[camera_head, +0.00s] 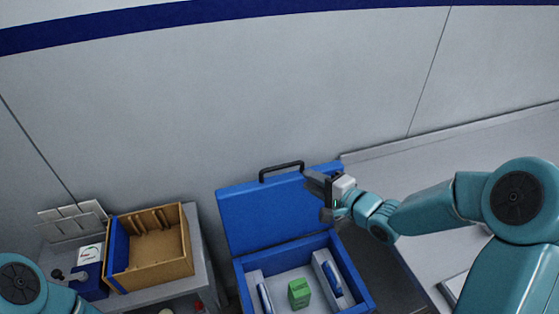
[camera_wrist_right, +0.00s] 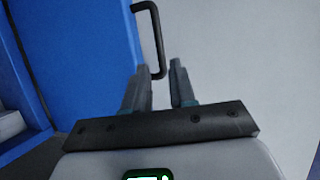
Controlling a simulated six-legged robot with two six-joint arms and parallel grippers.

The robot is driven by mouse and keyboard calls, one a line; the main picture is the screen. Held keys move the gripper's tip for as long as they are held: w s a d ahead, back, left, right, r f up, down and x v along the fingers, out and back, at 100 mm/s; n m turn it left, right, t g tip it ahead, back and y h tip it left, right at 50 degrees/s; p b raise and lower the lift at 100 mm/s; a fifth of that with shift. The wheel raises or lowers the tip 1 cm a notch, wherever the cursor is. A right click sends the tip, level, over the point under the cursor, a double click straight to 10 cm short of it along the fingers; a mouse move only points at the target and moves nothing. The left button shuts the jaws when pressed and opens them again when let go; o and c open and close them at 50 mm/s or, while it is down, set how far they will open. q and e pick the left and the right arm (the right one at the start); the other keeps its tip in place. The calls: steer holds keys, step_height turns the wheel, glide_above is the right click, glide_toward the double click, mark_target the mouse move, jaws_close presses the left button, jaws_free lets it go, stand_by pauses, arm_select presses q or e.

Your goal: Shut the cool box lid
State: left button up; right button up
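The blue cool box (camera_head: 359,284) stands at the bottom centre of the head view. Its blue lid (camera_head: 262,215) is raised and leans back, with a black handle (camera_head: 281,168) on its top edge. My right gripper (camera_head: 318,187) is at the lid's right upper part, its fingers pointing left. In the right wrist view the fingers (camera_wrist_right: 160,85) are apart with nothing between them, and the lid (camera_wrist_right: 85,60) and handle (camera_wrist_right: 153,40) are just ahead and to the left. My left arm shows only at the lower left corner; its gripper is out of frame.
Inside the box lie a green block (camera_head: 299,293) and blue-and-white items (camera_head: 328,272). A grey table (camera_head: 160,297) on the left holds a wooden crate (camera_head: 150,248) and small items. A wall stands behind.

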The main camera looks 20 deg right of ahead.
mark_target(284, 168)
steer(key=p+x, duration=0.2)
steer(key=x, duration=1.1)
steer(key=shift+s+f+p, duration=0.1)
steer(key=shift+f+p, duration=0.05)
steer(key=shift+p, duration=0.15)
steer(key=shift+c, duration=1)
jaws_close()
